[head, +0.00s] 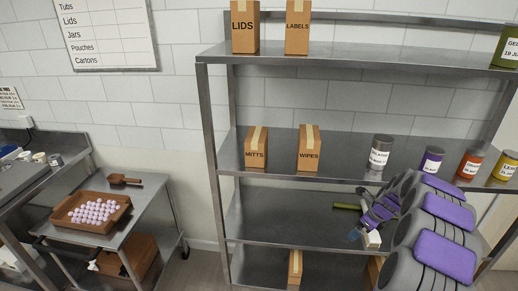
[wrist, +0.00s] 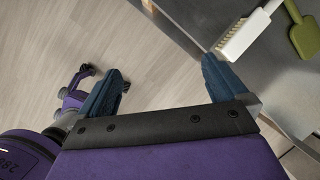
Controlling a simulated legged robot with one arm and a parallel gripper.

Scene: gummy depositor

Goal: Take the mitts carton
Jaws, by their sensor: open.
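The mitts carton (head: 256,148) is a small brown box with a lighter tape strip and the word MITTS. It stands upright at the left end of the middle shelf (head: 345,158) in the head view. My gripper (head: 356,236) is lower and to the right of it, by the shelf below, and apart from it. In the wrist view my gripper (wrist: 163,82) shows two blue fingers spread wide with nothing between them. The carton is not in the wrist view.
The wipes carton (head: 309,148) stands right of the mitts carton with a gap between. A white can (head: 379,153) and coloured cans are further right. A white brush (wrist: 245,35) and green scraper (wrist: 303,37) lie close by my gripper. A trolley (head: 145,205) stands left.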

